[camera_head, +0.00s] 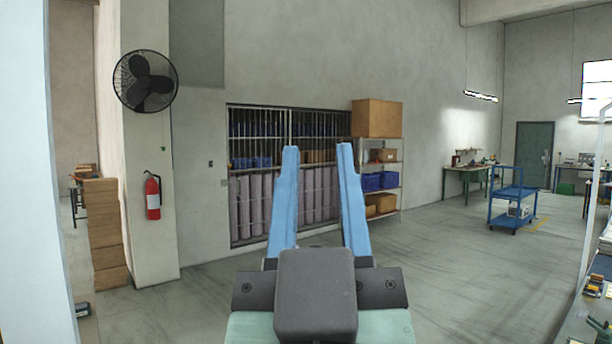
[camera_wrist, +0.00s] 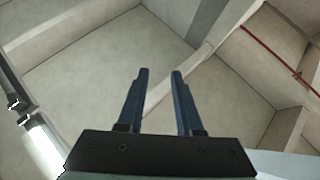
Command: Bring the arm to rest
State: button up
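My gripper (camera_head: 318,150) stands upright in the middle of the head view, with two blue fingers spread apart and nothing between them. It also shows in the wrist view (camera_wrist: 159,72), where the fingers point at the ceiling and upper walls and the gap between them is empty. My gripper touches no object in either view.
A fire extinguisher (camera_head: 153,196) and a black fan (camera_head: 146,81) hang on the pillar at left, beside stacked brown boxes (camera_head: 104,225). A shelf (camera_head: 401,185) stands behind my gripper. A blue cart (camera_head: 513,208) is at right. A workbench (camera_head: 585,320) edges the lower right. The floor between is clear.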

jog(key=shift+m+t, duration=0.3)
jog(key=shift+t, duration=0.6)
jog(key=shift+s+a+r+b, duration=0.15)
jog(key=shift+s+a+r, duration=0.1)
jog(key=shift+s+r, duration=0.6)
jog(key=shift+s+a+r+b, duration=0.2)
jog(key=shift+s+r, duration=0.45)
jog(key=shift+s, duration=0.3)
